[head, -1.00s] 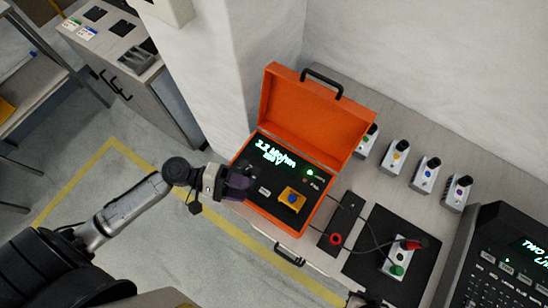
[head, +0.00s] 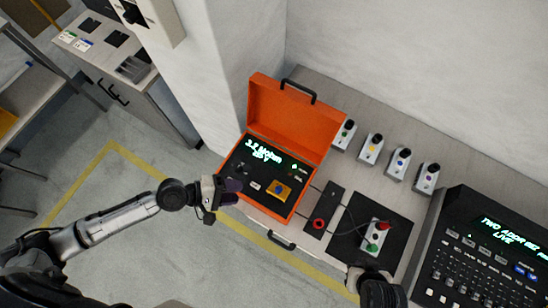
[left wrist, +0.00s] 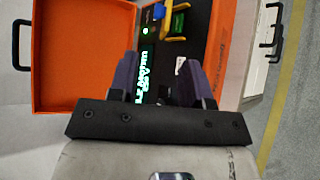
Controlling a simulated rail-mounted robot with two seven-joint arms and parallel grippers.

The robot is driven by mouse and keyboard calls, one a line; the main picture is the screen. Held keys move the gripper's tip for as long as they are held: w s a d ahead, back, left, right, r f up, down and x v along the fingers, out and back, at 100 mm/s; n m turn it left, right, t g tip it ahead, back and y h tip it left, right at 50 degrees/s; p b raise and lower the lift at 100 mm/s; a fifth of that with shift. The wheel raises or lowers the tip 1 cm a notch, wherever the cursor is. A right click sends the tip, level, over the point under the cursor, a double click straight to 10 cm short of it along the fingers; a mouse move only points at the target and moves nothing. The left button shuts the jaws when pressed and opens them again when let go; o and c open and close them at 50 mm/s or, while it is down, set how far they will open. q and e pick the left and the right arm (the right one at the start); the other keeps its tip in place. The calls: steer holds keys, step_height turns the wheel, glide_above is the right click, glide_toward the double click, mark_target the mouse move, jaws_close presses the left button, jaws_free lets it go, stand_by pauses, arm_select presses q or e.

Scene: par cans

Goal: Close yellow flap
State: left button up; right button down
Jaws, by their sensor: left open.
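The yellow flap (head: 281,191) is a small yellow piece around a blue button on the black panel of the orange case (head: 290,120). In the left wrist view, the yellow flap (left wrist: 176,38) shows near the top, with yellow arms beside a blue-green part; its exact angle is hard to tell. My left gripper (head: 232,191) is open and empty at the panel's left front edge, apart from the flap. Its two dark purple fingers (left wrist: 160,85) are spread over the panel in the left wrist view. A dark part of my right arm shows at the bottom; its fingers are unclear.
The case lid stands open at the back. A black strip with a red socket (head: 319,223) and a grey box with red and green plugs (head: 374,238) lie to the right, joined by cables. Several small button boxes (head: 370,149) and a large console (head: 480,255) are farther right.

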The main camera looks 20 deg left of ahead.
mark_target(273, 195)
arm_select(q)
steer(key=p+x, duration=0.1)
steer(key=x, duration=1.1)
steer(key=shift+d, duration=0.2)
steer(key=shift+w+d+f, duration=0.15)
steer(key=shift+d+f, duration=0.1)
steer(key=shift+d, duration=0.25)
steer(key=shift+c, duration=0.4)
steer(key=c, duration=0.7)
steer(key=s+f+m+t+h+b, duration=0.1)
steer(key=b, duration=0.5)
steer(key=shift+a+f, duration=0.1)
steer(key=shift+f, duration=0.05)
steer(key=shift+t+b, duration=0.3)
steer(key=shift+b, duration=0.1)
steer(key=shift+r+m, duration=0.2)
steer(key=shift+m, duration=0.1)
steer(key=shift+o, duration=0.2)
steer(key=shift+r, duration=0.1)
